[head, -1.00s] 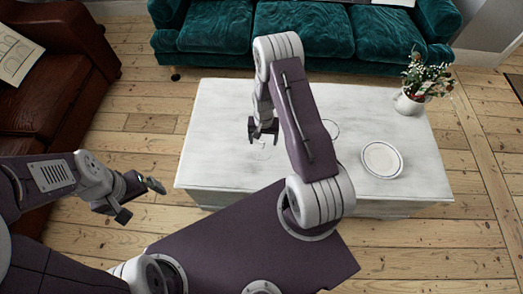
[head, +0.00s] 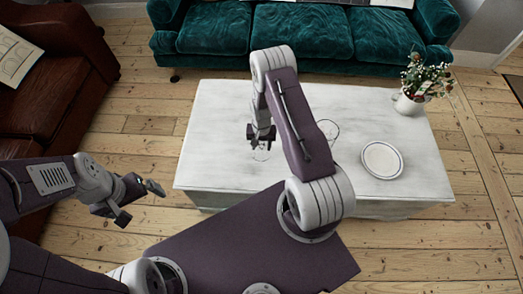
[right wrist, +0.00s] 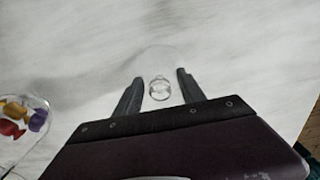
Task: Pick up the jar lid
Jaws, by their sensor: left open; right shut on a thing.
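The clear glass jar lid (right wrist: 159,88) with its round knob is between the fingers of my right gripper (right wrist: 160,76) in the right wrist view. My right gripper (head: 260,135) is shut on it above the left part of the white table (head: 218,165). In the head view the lid (head: 261,153) is a faint clear outline just below the fingers. A clear glass jar (right wrist: 37,105) with colourful wrapped sweets shows at the left of the right wrist view. My left gripper (head: 138,203) is open and empty, over the floor left of the table.
A white plate (head: 382,160) lies on the right of the table. A white vase with flowers (head: 408,102) stands at its back right corner. A green sofa (head: 300,32) is behind the table, and a brown leather sofa (head: 50,100) is at the left.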

